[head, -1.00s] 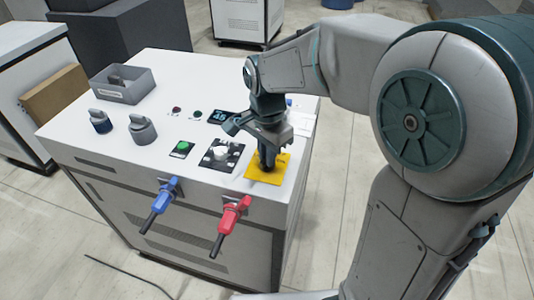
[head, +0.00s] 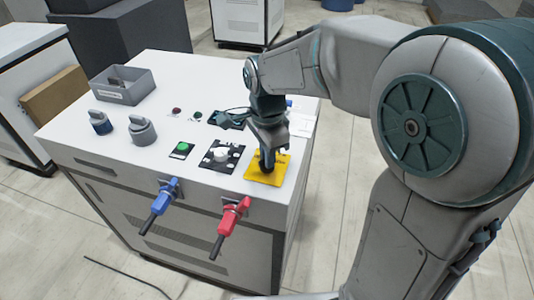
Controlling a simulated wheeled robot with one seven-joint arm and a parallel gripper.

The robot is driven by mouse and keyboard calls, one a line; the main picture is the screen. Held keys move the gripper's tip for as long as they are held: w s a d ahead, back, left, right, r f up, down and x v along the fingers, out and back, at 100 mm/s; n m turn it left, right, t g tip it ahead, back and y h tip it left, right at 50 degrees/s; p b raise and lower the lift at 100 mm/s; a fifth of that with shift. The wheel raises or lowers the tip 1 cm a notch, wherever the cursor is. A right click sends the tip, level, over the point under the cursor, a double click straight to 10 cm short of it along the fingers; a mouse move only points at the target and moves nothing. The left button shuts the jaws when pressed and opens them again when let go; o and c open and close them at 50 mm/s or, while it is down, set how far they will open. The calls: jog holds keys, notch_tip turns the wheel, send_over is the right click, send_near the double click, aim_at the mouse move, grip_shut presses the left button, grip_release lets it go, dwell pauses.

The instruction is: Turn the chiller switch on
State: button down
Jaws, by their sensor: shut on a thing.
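The white chiller cabinet (head: 200,70) has a control panel on its top. A yellow plate (head: 258,175) lies near its front right corner. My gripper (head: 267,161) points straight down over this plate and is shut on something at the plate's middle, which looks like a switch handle. The fingers hide most of that part, so its exact angle cannot be told. A black plate with a white knob (head: 221,154) is just left of the yellow plate. A green button (head: 182,147) on a dark plate is further left.
A blue-handled valve (head: 162,200) and a red-handled valve (head: 231,220) stick out of the cabinet front.

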jog(key=shift+w+r, duration=0.1)
jog(key=c, duration=1.4)
grip_release()
jog(key=shift+c, duration=0.2)
notch_tip(320, 180, up, 14)
jog(key=p, duration=0.1)
jog(key=s+d+f+n+t+p, duration=0.2)
jog(key=s+d+f+n, duration=0.7)
jog(key=s+d+n, duration=0.3)
jog(key=shift+s+d+n+t+p, duration=0.15)
jog(key=shift+s+n+t+p, duration=0.15)
jog(key=shift+s+n+t, duration=0.15)
